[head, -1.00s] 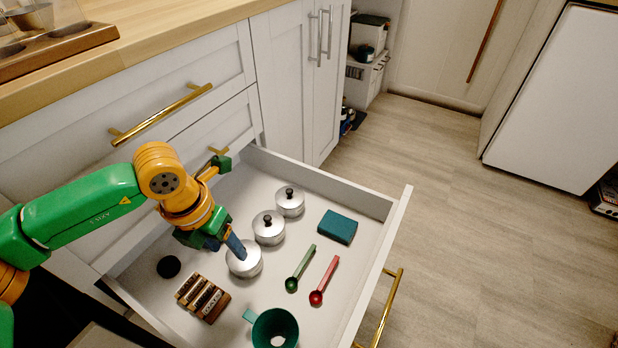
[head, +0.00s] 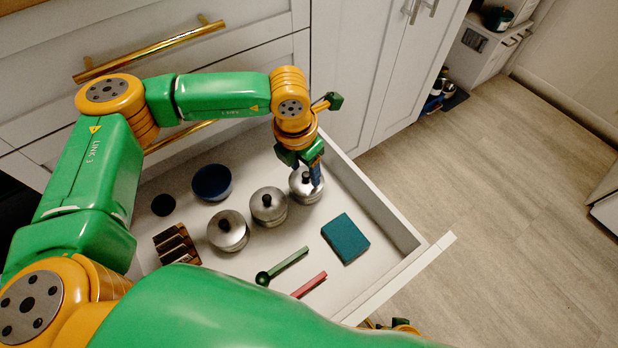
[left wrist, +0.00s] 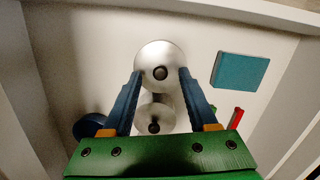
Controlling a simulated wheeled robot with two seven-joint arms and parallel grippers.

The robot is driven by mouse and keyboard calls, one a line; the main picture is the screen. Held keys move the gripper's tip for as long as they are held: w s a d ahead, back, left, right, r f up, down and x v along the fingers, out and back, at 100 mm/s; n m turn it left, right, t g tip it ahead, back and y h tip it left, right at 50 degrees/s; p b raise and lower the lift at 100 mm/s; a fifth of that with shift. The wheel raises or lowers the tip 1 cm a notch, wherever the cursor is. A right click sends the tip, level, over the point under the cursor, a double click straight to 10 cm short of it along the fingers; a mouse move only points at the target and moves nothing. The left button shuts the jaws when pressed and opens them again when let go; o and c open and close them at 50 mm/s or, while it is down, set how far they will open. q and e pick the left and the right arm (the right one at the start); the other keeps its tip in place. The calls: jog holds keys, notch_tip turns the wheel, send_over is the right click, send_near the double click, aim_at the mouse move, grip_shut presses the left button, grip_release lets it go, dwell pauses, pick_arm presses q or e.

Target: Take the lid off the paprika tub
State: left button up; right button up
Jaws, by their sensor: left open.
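Three round metal tubs stand in a row in the open drawer, each with a silver lid and black knob: a far one (head: 304,186), a middle one (head: 268,206) and a near one (head: 228,231). No labels are readable, so I cannot tell which is paprika. My left gripper (head: 316,182) points down at the far tub and partly covers its lid. In the left wrist view its open blue fingers (left wrist: 160,80) lie either side of that tub's lid (left wrist: 160,58), with the knob between them; contact is unclear.
The drawer also holds a dark blue bowl (head: 211,182), a teal box (head: 345,238), a green spoon (head: 283,266), a red spoon (head: 309,285), a wooden rack (head: 176,245) and a dark round object (head: 163,205). Drawer walls (head: 385,205) enclose them.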

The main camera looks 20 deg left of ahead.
pick_arm(q)
jog(key=shift+w+f, duration=0.1)
jog(key=shift+f, duration=0.5)
grip_shut()
jog(key=shift+r, duration=0.1)
